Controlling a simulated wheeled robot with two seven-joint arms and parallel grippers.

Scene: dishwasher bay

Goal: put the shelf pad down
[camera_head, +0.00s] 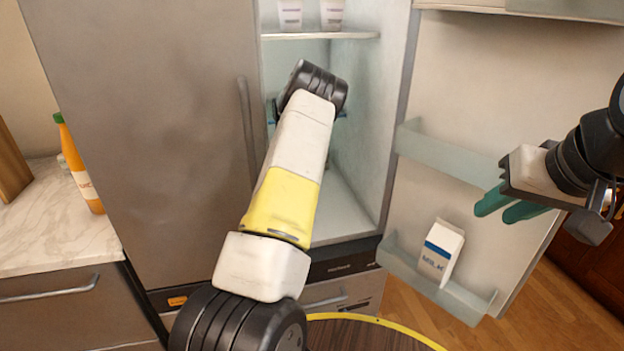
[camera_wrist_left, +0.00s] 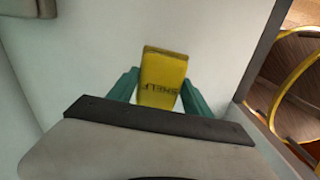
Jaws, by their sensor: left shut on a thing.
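The yellow shelf pad (camera_wrist_left: 162,78), with dark "SHELF" lettering, shows in the left wrist view between the teal fingers of my left gripper (camera_wrist_left: 160,92), which is shut on it. A pale smooth surface lies behind the pad; I cannot tell whether the pad touches it. In the head view my left arm reaches into the open fridge (camera_head: 355,190), and its own links hide most of the gripper and the pad. My right gripper (camera_head: 512,206) is at the right, in front of the fridge door, with its teal fingers a little apart and empty.
The fridge door (camera_head: 500,95) stands open at the right, with a milk carton (camera_head: 440,252) in its lower bin (camera_head: 470,303). White cups (camera_head: 331,14) stand on the upper shelf (camera_head: 350,35). An orange bottle (camera_head: 80,172) is on the left counter (camera_head: 55,235). A yellow-rimmed round top (camera_head: 365,335) is below.

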